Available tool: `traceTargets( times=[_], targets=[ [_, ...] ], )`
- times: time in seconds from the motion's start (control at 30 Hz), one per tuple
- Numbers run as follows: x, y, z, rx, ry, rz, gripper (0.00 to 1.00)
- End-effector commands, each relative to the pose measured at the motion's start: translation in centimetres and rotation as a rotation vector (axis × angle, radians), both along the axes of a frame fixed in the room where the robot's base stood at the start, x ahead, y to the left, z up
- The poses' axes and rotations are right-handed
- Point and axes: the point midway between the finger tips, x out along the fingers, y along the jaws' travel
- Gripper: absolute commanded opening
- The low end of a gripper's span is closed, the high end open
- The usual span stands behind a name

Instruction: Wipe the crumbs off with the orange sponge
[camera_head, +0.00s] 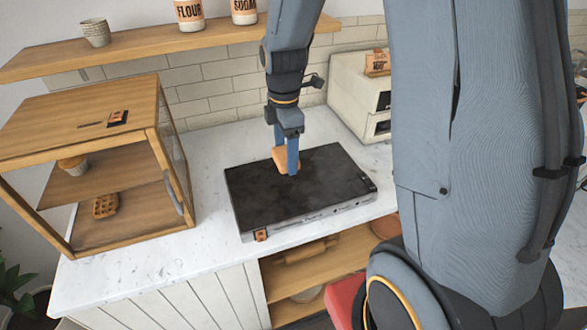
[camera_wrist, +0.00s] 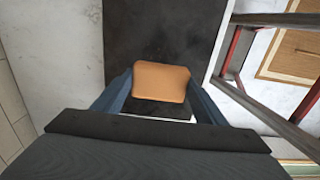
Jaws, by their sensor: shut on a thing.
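The orange sponge (camera_head: 282,159) is between the blue fingers of my gripper (camera_head: 287,168), which is shut on it. In the wrist view the sponge (camera_wrist: 160,82) sits between both fingers, its broad face toward the camera. My gripper is over the dark flat top (camera_head: 300,185) of a low grey appliance on the marble counter. The sponge is at or just above that top; I cannot tell if it touches. The dark top also fills the upper middle of the wrist view (camera_wrist: 165,30). It looks faintly smudged, and I cannot make out distinct crumbs.
A wooden display cabinet (camera_head: 157,108) with baked goods stands at the left. A cream machine (camera_head: 345,100) stands behind right with a small box on it. A wooden shelf (camera_head: 150,55) with a cup and jars runs above. Marble counter (camera_head: 215,155) is clear between cabinet and appliance.

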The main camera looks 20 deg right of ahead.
Motion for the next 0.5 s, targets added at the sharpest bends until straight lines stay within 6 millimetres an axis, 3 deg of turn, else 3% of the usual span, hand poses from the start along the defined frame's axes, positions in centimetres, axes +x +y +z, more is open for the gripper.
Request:
traceTargets(
  times=[0.23,0.5],
  targets=[
    [1.6,-0.8,-0.8,0.0,-0.001,-0.013,0.37],
    [1.6,-0.9,-2.1,0.0,0.001,-0.014,0.37]
  ],
)
